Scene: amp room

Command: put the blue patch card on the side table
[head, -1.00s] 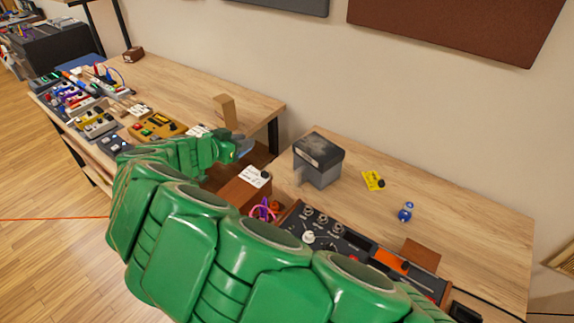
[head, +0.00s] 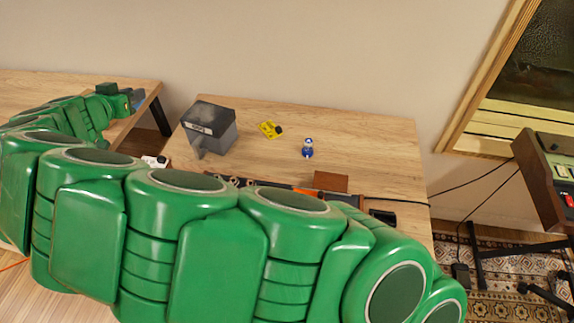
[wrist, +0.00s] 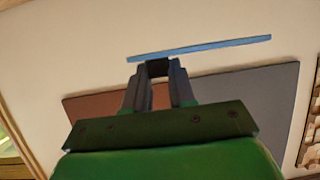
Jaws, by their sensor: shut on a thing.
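The blue patch card (wrist: 200,48) shows edge-on as a thin blue strip at the fingertips in the wrist view. My gripper (wrist: 158,66) is shut on it. In the head view my gripper (head: 128,92) is at the left, near the right end of the left wooden table, and a small bit of blue card (head: 138,97) shows at its tip. A second wooden table (head: 370,140) stands to the right of it, apart from the gripper; I cannot tell for sure that it is the side table. My green arm hides its front part.
A gap separates the two tables. A keyboard-like unit (head: 555,170) stands at the far right.

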